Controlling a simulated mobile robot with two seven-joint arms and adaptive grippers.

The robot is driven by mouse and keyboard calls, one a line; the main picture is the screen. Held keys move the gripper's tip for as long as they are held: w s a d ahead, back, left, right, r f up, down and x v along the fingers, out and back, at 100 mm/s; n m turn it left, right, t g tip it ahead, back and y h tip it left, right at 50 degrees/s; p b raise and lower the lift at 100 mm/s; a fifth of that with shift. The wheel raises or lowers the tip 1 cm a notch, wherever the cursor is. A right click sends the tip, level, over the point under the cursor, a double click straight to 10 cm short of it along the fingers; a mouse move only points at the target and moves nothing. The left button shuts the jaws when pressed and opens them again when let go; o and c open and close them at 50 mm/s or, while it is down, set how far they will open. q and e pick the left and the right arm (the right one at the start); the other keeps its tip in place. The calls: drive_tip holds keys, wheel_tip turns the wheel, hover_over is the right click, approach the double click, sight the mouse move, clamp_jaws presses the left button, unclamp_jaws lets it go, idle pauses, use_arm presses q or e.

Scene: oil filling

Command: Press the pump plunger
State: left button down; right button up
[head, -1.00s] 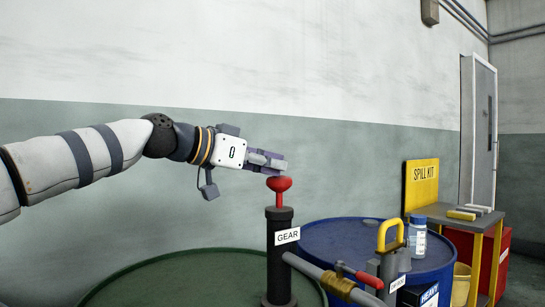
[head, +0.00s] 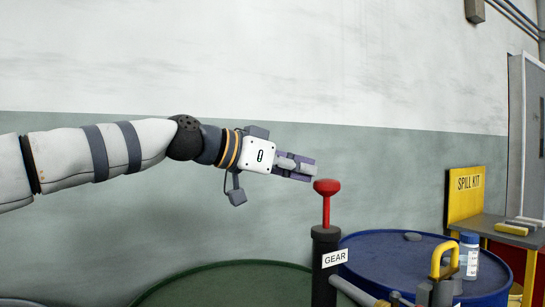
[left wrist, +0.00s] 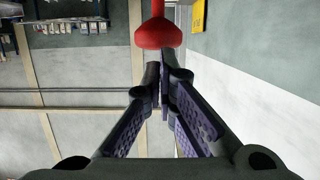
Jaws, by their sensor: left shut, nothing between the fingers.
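The red pump plunger (head: 327,187) stands upright with its red rod raised out of the black pump cylinder labelled GEAR (head: 325,260). My left gripper (head: 311,170) is shut and empty. In the head view its fingertips are just left of and slightly above the red knob; whether they touch is unclear. In the left wrist view the shut fingertips (left wrist: 162,75) point toward the red knob (left wrist: 158,33), which shows just beyond them. My right gripper is not in view.
The pump stands at a green drum (head: 225,285). A blue drum (head: 380,248) with a blue-capped bottle (head: 469,258) and a yellow handle (head: 445,255) is to the right. The wall behind is clear.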

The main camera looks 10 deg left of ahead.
use_arm(q)
drive_tip(key=v, duration=0.6)
drive_tip(key=shift+s, duration=0.55)
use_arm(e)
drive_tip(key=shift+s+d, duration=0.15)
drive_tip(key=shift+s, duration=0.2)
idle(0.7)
